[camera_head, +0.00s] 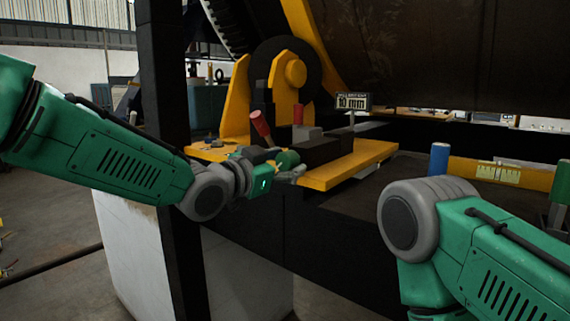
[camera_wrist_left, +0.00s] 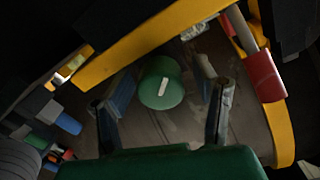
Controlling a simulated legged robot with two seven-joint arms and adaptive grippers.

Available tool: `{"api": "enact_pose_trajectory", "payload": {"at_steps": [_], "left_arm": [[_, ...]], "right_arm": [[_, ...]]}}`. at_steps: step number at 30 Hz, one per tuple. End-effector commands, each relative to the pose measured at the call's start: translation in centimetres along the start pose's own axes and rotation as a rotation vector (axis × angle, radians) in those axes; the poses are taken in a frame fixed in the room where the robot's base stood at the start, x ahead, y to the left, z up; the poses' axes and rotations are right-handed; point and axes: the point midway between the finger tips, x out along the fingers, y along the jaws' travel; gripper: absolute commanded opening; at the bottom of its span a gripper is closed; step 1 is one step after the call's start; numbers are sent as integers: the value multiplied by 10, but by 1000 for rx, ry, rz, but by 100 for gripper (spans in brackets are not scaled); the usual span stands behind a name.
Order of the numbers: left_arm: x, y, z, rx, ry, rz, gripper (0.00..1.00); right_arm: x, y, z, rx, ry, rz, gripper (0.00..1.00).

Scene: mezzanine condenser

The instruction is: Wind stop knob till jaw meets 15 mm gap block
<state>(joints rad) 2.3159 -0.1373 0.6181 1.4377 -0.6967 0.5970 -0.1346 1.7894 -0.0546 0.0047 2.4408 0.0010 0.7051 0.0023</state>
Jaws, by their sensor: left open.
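The green stop knob (camera_head: 287,159) sits at the front edge of the yellow fixture plate (camera_head: 345,168). In the left wrist view the round knob (camera_wrist_left: 161,92) shows a short white mark on its face. My left gripper (camera_head: 294,172) is at the knob. Its fingers (camera_wrist_left: 165,80) are open, one on each side of the knob in the wrist view; I cannot tell whether they touch it. A black block (camera_head: 320,151) and a grey block (camera_head: 306,133) stand on the plate; I cannot tell which is the jaw or gap block. My right gripper is out of view.
A small sign (camera_head: 352,101) reading "10 mm" stands behind the plate. A red-topped lever (camera_head: 261,125) and a red peg (camera_head: 298,108) rise near the knob. A blue cylinder (camera_head: 439,158) and a green one (camera_head: 561,183) stand to the right. A dark post (camera_head: 165,90) stands at left.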

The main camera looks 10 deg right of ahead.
Motion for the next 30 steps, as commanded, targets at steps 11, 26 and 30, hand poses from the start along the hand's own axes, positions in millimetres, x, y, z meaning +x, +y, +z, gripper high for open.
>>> {"api": "enact_pose_trajectory", "payload": {"at_steps": [11, 26, 30], "left_arm": [[-42, -1, 0, -1, -1, 0, 56], [-117, 0, 2, 0, -2, 0, 56], [-119, 0, 2, 0, -2, 1, 56]], "right_arm": [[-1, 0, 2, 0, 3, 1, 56], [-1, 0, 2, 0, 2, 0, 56], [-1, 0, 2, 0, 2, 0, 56]]}}
